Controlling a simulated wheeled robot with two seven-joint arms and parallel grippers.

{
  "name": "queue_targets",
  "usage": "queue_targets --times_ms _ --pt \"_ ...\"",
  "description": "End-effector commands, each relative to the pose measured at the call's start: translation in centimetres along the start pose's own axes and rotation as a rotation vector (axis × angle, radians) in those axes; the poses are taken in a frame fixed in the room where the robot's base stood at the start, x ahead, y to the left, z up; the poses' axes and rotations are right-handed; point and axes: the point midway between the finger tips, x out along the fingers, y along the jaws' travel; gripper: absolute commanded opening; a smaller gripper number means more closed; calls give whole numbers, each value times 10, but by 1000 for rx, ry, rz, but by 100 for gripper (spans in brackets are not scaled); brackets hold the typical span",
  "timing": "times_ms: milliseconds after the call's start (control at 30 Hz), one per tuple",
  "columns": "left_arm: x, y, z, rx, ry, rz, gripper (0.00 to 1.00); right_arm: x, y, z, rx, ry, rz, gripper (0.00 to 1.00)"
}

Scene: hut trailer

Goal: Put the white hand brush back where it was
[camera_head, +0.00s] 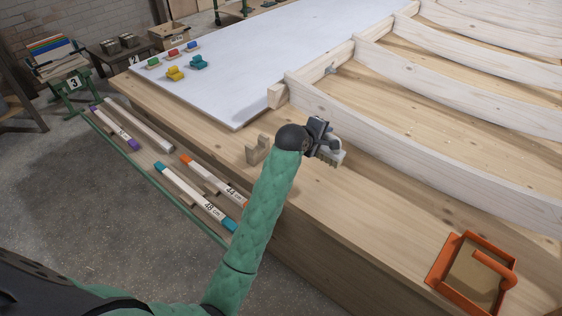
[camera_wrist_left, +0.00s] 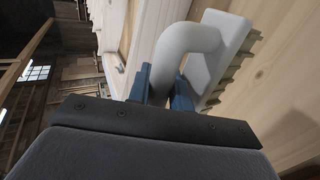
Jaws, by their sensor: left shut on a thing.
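The white hand brush (camera_head: 334,155) is at the tip of my left arm, over the wooden bench near its front edge. My left gripper (camera_head: 318,136) is shut on its handle. In the left wrist view the curved white handle (camera_wrist_left: 178,42) passes between the blue fingers (camera_wrist_left: 162,88). The brush's white back (camera_wrist_left: 214,50) and its tan bristles (camera_wrist_left: 230,70) lie beyond, facing the bench wood. I cannot tell whether the bristles touch the wood. My right gripper is not in view.
A small notched wooden block (camera_head: 258,150) stands left of my gripper. White curved ribs (camera_head: 390,125) run behind it. An orange-framed tray (camera_head: 474,274) lies at the right. A white board (camera_head: 235,75) holds several coloured pieces. The bench between brush and tray is clear.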

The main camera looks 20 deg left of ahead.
Motion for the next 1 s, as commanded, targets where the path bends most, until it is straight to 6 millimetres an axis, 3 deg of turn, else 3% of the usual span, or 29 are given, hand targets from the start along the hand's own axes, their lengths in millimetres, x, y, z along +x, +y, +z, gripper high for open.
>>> queue_targets --times_ms 333,500,700,867,1000 --pt "8 -32 -55 2 3 1 0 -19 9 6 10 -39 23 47" --pt "13 -49 -86 1 3 3 0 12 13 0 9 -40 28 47" --pt "18 -64 -110 1 3 4 0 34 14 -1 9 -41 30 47" --pt "20 -70 -115 -1 1 4 0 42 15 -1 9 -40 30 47" --pt "28 -86 -115 -1 2 1 0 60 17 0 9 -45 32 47"
